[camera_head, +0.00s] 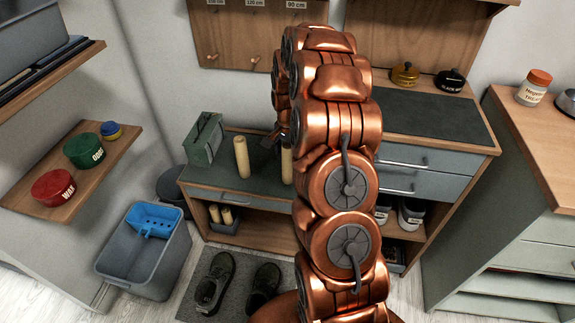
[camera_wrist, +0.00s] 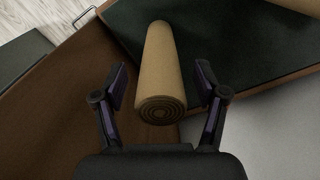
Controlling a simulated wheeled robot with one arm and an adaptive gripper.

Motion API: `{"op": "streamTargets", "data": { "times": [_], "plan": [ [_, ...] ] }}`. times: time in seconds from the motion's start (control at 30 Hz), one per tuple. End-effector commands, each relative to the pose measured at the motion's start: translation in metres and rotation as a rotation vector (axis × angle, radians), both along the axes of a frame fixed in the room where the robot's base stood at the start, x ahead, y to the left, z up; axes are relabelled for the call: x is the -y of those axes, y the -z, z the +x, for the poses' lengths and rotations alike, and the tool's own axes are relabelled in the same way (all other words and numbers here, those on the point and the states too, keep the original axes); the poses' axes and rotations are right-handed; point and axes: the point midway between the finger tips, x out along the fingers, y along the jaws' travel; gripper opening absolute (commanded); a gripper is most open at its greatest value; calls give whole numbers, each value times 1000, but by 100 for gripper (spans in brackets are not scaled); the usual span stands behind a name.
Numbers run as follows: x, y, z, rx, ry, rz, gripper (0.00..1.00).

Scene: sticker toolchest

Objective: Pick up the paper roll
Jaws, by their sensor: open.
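A tan paper roll (camera_wrist: 160,65) with a spiral end stands on the dark green bench top in the wrist view. My gripper (camera_wrist: 160,84) is open, with one finger on each side of the roll's near end. Gaps show between the fingers and the roll. In the head view my arm partly covers one upright roll (camera_head: 287,166), and my gripper (camera_head: 279,134) is small and mostly hidden behind the arm there. Another upright roll (camera_head: 242,157) stands to its left. A tan piece, probably this other roll, shows at the wrist view's top right corner (camera_wrist: 298,5).
A green metal box (camera_head: 204,139) stands at the bench's left end. A higher drawer cabinet (camera_head: 425,117) is on the right. Shoes (camera_head: 214,283) lie on a floor mat. A grey bin (camera_head: 146,255) with a blue tray stands at the left, below a shelf (camera_head: 95,172) with tins.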

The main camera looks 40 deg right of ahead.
Motion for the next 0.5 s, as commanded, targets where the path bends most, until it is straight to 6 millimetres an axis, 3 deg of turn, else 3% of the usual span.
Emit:
{"op": "streamTargets", "data": {
  "times": [0.17,0.5],
  "plan": [
    [0,0,0,0,0,0,72],
    [0,0,0,-1,-1,0,37]
  ]
}}
